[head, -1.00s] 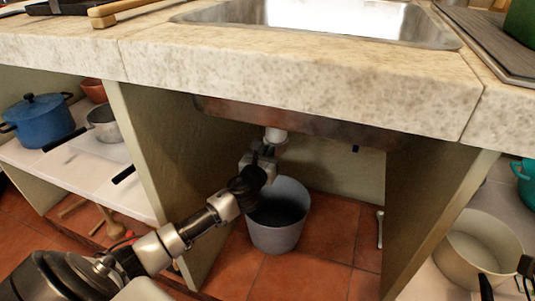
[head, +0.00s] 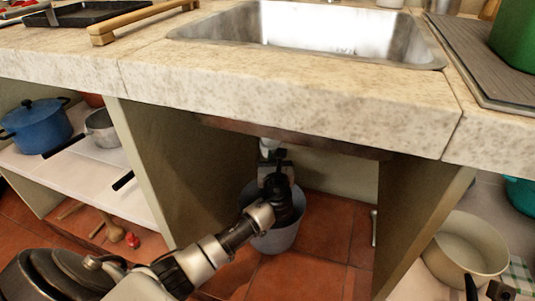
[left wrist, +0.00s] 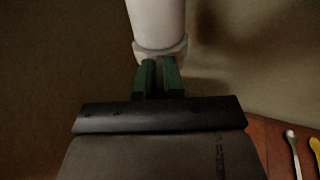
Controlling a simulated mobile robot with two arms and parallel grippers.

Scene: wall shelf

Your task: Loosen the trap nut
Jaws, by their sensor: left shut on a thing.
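The white trap nut (left wrist: 160,50) is a flared ring at the lower end of a white pipe (left wrist: 157,18) in the left wrist view. My left gripper (left wrist: 160,72) has its green fingers shut on the nut from below the picture's middle. In the head view, my left gripper (head: 272,160) reaches under the sink, just below the pale pipe (head: 268,145). The fingers and arm hide most of the nut there.
A grey bucket (head: 275,240) stands on the tiled floor, partly behind my left arm. Cabinet walls flank the opening, and the sink (head: 310,32) is above. A yellow tool (left wrist: 315,148) shows in the left wrist view.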

